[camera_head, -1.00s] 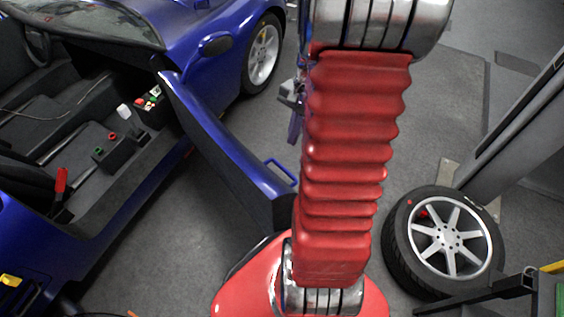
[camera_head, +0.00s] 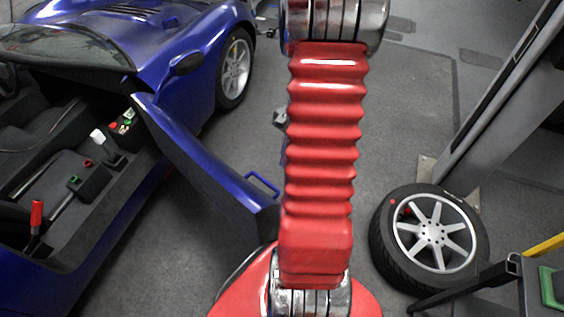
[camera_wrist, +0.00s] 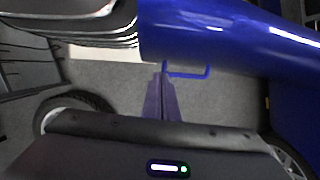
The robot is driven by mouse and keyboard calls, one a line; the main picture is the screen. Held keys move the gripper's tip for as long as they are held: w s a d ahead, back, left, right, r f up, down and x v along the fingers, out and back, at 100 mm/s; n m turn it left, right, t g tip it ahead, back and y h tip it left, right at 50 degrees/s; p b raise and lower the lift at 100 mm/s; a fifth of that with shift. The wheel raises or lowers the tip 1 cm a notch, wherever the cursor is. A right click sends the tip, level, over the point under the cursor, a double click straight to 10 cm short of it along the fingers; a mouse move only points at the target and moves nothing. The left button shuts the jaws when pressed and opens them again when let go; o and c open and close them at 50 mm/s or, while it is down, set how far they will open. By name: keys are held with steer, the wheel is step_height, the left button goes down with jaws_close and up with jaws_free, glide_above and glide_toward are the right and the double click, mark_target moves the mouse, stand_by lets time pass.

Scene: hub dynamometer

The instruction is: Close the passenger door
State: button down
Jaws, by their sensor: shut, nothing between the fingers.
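The blue passenger door (camera_head: 205,165) stands open, swung out from the blue car (camera_head: 150,60) at the left. Its blue loop handle (camera_head: 262,183) is near the free end, just left of my red arm in the head view. In the wrist view the door (camera_wrist: 240,40) crosses the upper right, with the handle (camera_wrist: 190,75) below it. My gripper (camera_wrist: 163,75) is shut and empty, its tips beside the handle's left end. I cannot tell whether they touch. In the head view my arm hides most of the gripper.
A loose wheel (camera_head: 430,240) lies on the floor to the right, near a grey post (camera_head: 520,90). A dark cart frame with a green item (camera_head: 551,288) stands at the lower right. The grey floor between door and car sill is clear.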

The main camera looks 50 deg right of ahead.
steer(key=a+f, duration=0.6)
steer(key=f, duration=0.2)
steer(key=shift+w+a+f, duration=0.15)
steer(key=shift+w+f, duration=0.05)
steer(key=shift+f, duration=0.2)
steer(key=shift+a, duration=0.1)
